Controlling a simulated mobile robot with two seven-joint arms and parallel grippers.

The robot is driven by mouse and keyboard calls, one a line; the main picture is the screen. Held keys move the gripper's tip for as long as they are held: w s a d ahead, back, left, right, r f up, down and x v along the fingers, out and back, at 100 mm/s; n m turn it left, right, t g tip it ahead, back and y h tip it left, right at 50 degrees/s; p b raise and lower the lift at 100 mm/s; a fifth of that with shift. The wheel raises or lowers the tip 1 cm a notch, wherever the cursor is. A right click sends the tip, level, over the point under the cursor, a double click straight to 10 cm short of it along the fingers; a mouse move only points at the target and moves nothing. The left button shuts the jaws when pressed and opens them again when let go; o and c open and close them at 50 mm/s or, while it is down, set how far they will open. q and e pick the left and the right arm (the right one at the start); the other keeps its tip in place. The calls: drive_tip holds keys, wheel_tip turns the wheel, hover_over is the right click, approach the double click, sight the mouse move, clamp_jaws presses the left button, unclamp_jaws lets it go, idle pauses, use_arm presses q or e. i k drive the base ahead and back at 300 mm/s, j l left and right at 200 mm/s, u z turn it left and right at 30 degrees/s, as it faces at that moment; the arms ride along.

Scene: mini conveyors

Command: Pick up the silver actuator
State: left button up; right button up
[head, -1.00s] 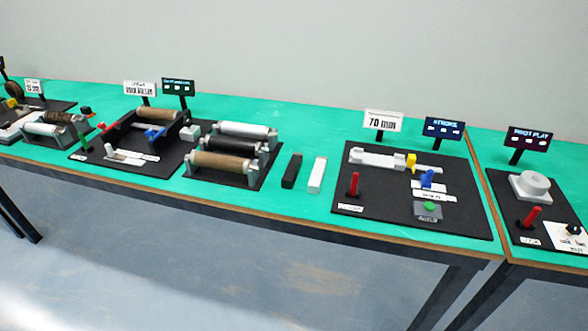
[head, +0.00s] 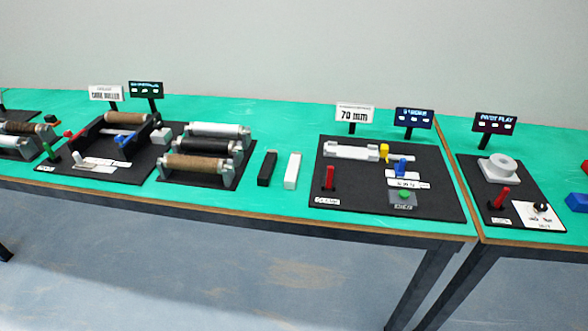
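A pale silver-white cylinder with a thin rod (head: 350,151) lies at the back of a black board (head: 440,207) under a "70 mm" sign (head: 355,113). A yellow piece (head: 384,150) stands at its rod end. A white or light silver bar (head: 292,171) lies on the green table left of that board, beside a black bar (head: 267,168). I cannot tell for certain which of these is the silver actuator. Neither of my grippers shows in the head view.
The same board holds a red handle (head: 330,178), a blue piece (head: 401,166) and a green button (head: 404,194). Roller boards (head: 197,181) fill the left. Another board (head: 527,219) with a grey ring part (head: 500,168) stands right, past a table seam. Bare floor lies in front.

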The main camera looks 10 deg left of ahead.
sight(292, 175)
drive_tip(key=i+l, duration=0.2)
drive_tip(key=l, duration=0.15)
drive_tip(key=i+l, duration=0.4)
drive_tip(key=l, duration=0.25)
drive_tip(key=i+l+u, duration=0.1)
drive_tip(key=l, duration=0.25)
drive_tip(key=i+l+u, duration=0.15)
drive_tip(key=u, duration=1.2)
